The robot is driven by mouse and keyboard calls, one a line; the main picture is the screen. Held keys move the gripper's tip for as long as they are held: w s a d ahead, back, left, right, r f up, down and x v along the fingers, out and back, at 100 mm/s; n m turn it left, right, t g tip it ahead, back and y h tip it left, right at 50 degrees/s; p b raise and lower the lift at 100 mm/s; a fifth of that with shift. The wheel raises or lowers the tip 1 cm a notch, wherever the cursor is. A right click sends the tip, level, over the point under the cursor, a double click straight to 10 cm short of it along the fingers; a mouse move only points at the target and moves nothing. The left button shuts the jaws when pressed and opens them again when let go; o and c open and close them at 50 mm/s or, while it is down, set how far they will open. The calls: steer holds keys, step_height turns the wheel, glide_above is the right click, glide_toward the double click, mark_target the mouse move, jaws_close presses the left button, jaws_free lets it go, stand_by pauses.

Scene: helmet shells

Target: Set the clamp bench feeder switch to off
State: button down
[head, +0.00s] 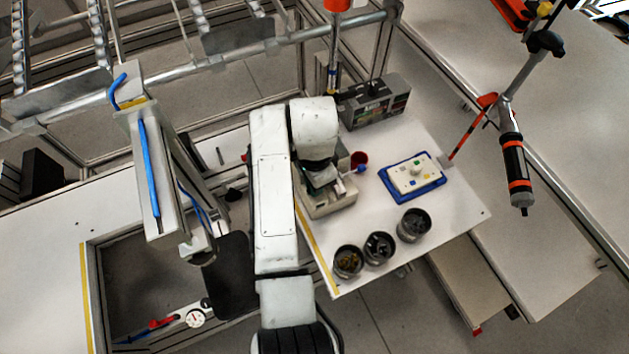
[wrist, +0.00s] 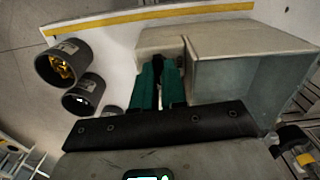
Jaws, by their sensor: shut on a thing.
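A beige box-like unit (head: 328,207), seemingly the feeder, stands at the left edge of the white bench. In the wrist view its pale blocks (wrist: 235,58) flank a gap. My gripper (head: 325,182) is low at this unit, mostly hidden by my arm in the head view. In the wrist view its teal fingers (wrist: 160,88) reach into the gap, shut on a narrow dark piece (wrist: 157,70) that looks like the switch lever. The fingers hide most of it, and its on or off position cannot be read.
Dark cups (head: 378,247) of small parts stand at the bench's front. A hanging tool (head: 516,172) is at right. The bench's right front is clear.

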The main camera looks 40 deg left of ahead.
steer(key=shift+m, duration=0.5)
steer(key=c, duration=1.2)
jaws_free()
steer(key=shift+r, duration=0.1)
step_height(320, 180, up, 11)
steer(key=shift+f, duration=0.15)
